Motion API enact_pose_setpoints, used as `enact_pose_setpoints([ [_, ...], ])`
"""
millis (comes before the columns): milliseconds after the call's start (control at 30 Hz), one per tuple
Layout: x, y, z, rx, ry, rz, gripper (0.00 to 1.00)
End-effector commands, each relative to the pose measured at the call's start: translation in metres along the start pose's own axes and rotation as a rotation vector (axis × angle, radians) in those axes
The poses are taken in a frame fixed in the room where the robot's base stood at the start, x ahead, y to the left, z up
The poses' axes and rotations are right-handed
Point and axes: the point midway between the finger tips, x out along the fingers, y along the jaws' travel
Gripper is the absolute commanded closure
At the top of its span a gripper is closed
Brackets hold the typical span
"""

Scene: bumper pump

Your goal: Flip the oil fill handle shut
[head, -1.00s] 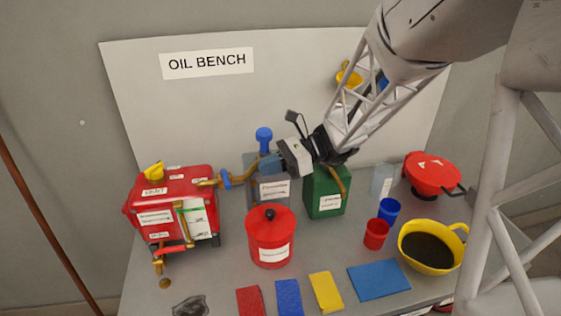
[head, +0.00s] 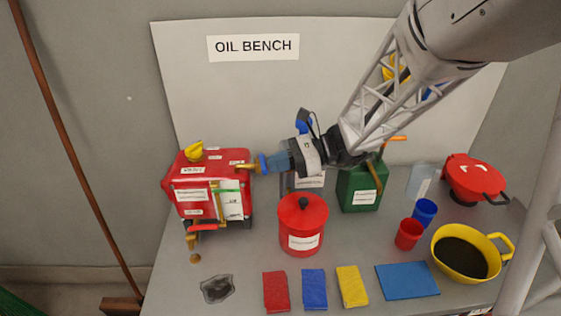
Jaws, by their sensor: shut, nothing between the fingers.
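The red pump box (head: 178,178) stands at the left of the bench with a yellow cap (head: 193,150) on top. A brass pipe (head: 246,167) leaves its right side and carries a blue piece (head: 261,163). A second brass pipe with a red lever (head: 208,227) is on the box front. The labels are too small to read, so I cannot tell which part is the oil fill handle. My gripper (head: 270,163) is shut and empty, pointing left at the blue piece. The fingertips overlap it in the picture; contact is unclear. My wrist hides part of the pipe's right end.
A red canister (head: 303,230) stands in front of my gripper, and a green can (head: 361,190) behind to the right. Red (head: 408,235) and blue (head: 425,212) cups and a yellow jug (head: 441,257) stand at right. Several flat cloths and a dark stain (head: 217,288) lie in front.

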Motion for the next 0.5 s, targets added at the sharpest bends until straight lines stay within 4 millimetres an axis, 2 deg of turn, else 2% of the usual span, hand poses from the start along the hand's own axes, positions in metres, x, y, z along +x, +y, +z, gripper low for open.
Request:
enact_pose_setpoints([
  [267,0.001,0.0,0.0,0.0,0.0,0.0,1.0],
  [500,0.015,0.002,0.001,-0.001,0.001,0.001,1.0],
])
